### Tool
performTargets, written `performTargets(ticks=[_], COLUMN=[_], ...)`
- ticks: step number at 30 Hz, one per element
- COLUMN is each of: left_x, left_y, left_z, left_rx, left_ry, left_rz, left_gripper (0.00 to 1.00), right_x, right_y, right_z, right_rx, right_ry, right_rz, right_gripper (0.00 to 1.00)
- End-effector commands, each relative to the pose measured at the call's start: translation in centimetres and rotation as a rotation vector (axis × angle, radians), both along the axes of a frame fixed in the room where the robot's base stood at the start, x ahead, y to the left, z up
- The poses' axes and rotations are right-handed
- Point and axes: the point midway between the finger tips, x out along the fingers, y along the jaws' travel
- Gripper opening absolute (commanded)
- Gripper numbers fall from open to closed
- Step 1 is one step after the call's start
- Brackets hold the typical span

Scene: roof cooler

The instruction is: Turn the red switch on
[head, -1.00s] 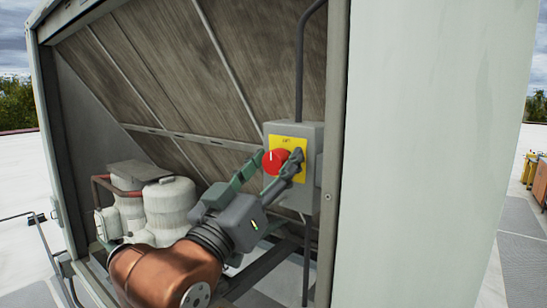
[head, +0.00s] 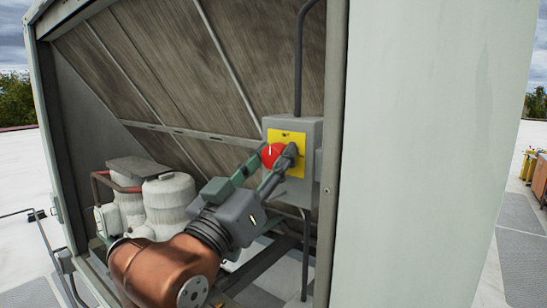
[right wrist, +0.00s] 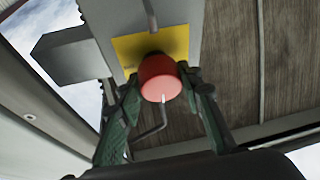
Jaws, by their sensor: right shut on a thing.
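The red switch (head: 271,155) is a round red knob with a white mark, on a yellow plate (head: 293,163) on a grey box (head: 306,133). In the head view its white mark points up. My right gripper (head: 276,155) is shut on the red switch, with one finger on either side. The right wrist view shows the red switch (right wrist: 160,78) between the two green and dark fingertips (right wrist: 161,90). The right finger hides part of the yellow plate. My left gripper is not in view.
The grey box hangs inside an open cooler housing, close to a metal post (head: 332,160). White tanks (head: 168,205) stand low at the left. A dark slanted panel (head: 180,70) lies behind. A pale side wall (head: 430,150) fills the right.

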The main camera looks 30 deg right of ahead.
Motion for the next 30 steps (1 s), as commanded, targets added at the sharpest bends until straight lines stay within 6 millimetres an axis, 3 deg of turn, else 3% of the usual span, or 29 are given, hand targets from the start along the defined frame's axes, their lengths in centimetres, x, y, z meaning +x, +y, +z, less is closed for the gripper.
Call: performTargets(ticks=[8,18,30], left_x=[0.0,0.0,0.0], left_y=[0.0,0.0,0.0], left_z=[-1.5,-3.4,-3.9], left_rx=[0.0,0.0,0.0], left_ry=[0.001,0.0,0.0], left_rz=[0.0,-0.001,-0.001], left_gripper=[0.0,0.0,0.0], right_x=[0.0,0.0,-0.1], right_y=[0.1,0.1,0.0], right_z=[-0.1,-0.1,0.2], right_rx=[0.048,0.165,0.31], right_ry=[-0.129,-0.413,-0.764], right_rz=[-0.001,-0.002,0.0], right_gripper=[0.09,0.09,0.09])
